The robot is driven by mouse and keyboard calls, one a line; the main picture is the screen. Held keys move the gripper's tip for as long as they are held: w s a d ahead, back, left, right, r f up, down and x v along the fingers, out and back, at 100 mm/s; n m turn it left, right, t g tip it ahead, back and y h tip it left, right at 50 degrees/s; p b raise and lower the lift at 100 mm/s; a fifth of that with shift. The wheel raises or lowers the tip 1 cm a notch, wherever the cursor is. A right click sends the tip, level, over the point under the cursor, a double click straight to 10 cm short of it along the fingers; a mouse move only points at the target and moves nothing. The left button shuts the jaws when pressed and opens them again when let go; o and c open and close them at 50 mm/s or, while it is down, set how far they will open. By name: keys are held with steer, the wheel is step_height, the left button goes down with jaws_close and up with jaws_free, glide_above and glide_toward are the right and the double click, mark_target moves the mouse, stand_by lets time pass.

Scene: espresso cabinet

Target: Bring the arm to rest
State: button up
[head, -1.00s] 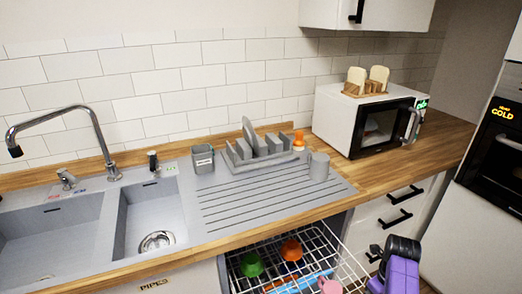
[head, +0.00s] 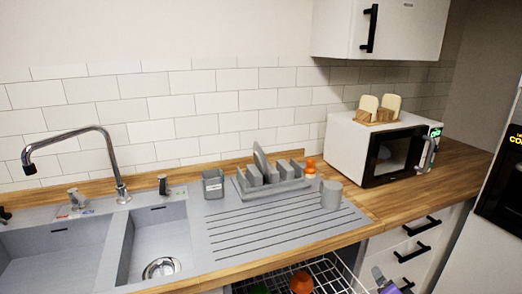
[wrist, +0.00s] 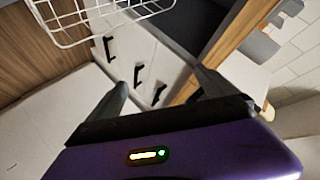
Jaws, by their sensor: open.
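My gripper (wrist: 164,82) shows in the wrist view with its two dark fingers spread apart and nothing between them. Behind the fingers are white drawer fronts (wrist: 125,38) with black handles.
The pulled-out wire dish rack (head: 335,278) holds an orange bowl (head: 301,282) and stands close to my arm; it also shows in the wrist view (wrist: 75,22). The wooden counter (head: 455,165) carries a microwave (head: 345,150). A grey mug (head: 331,194) stands on the drainboard.

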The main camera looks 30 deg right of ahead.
steer(key=s+a+r+n+t+y+b, duration=0.1)
steer(key=s+a+r+n+t+y, duration=0.15)
steer(key=a+n, duration=0.45)
steer(key=s+a+r+n+t+y+b, duration=0.1)
steer(key=s+a+r+n+t+b, duration=0.2)
steer(key=a, duration=0.8)
steer(key=s+a+r+n+t+y, duration=0.1)
steer(key=a+n+t, duration=0.2)
steer(key=a+n, duration=0.5)
steer(key=s+a+f+g+y+b, duration=0.1)
steer(key=s+a+y+b, duration=0.2)
steer(key=s+a, duration=0.9)
steer(key=a+y, duration=0.2)
steer(key=shift+s+a+f+b, duration=0.35)
steer(key=shift+s, duration=0.05)
steer(key=shift+g, duration=0.25)
